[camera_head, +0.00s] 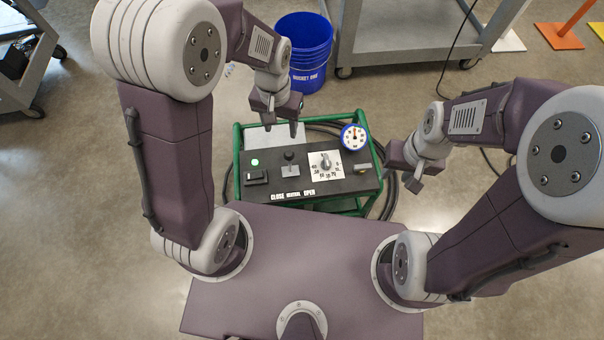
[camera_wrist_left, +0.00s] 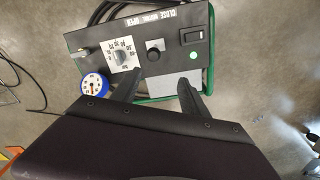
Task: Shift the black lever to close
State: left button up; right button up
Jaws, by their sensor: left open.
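The black lever (camera_head: 289,157) stands on a grey base on the cart's dark panel (camera_head: 230,192). Its round knob (camera_wrist_left: 154,54) shows in the left wrist view. The panel's front edge reads CLOSE, NEUTRAL, OPEN from left to right in the head view, and the lever stands behind the middle of this label (camera_head: 293,194). My left gripper (camera_head: 281,129) is open and empty just beyond the lever, fingers pointing down, apart from it. In the left wrist view its two fingers (camera_wrist_left: 163,84) lie on either side below the knob. My right gripper (camera_head: 402,178) is at the cart's right side, away from the lever; its finger gap is unclear.
The panel also carries a black switch (camera_head: 256,177) with a green light, a white dial (camera_head: 325,164) and a blue-rimmed gauge (camera_head: 354,137). Green frame rails surround it. A blue bucket (camera_head: 303,55) and a grey cart (camera_head: 400,38) stand behind. Black hoses curve around the cart's right.

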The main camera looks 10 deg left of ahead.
pick_arm(q)
jog(key=b, duration=0.3)
send_over(289, 159)
jog(key=w, duration=0.2)
jog(key=shift+m, duration=0.3)
notch_tip(289, 159, down, 8)
jog(key=shift+s+a+r, duration=0.1)
jog(key=shift+s+f+b, duration=0.15)
jog(key=shift+f+b, duration=0.1)
jog(key=shift+b, duration=0.15)
jog(key=shift+a+r, duration=0.1)
notch_tip(289, 159, down, 9)
jog(key=b, duration=0.5)
jog(key=shift+r, duration=0.1)
pick_arm(e)
notch_tip(289, 159, down, 12)
pick_arm(q)
jog(key=shift+c, duration=0.2)
grip_shut()
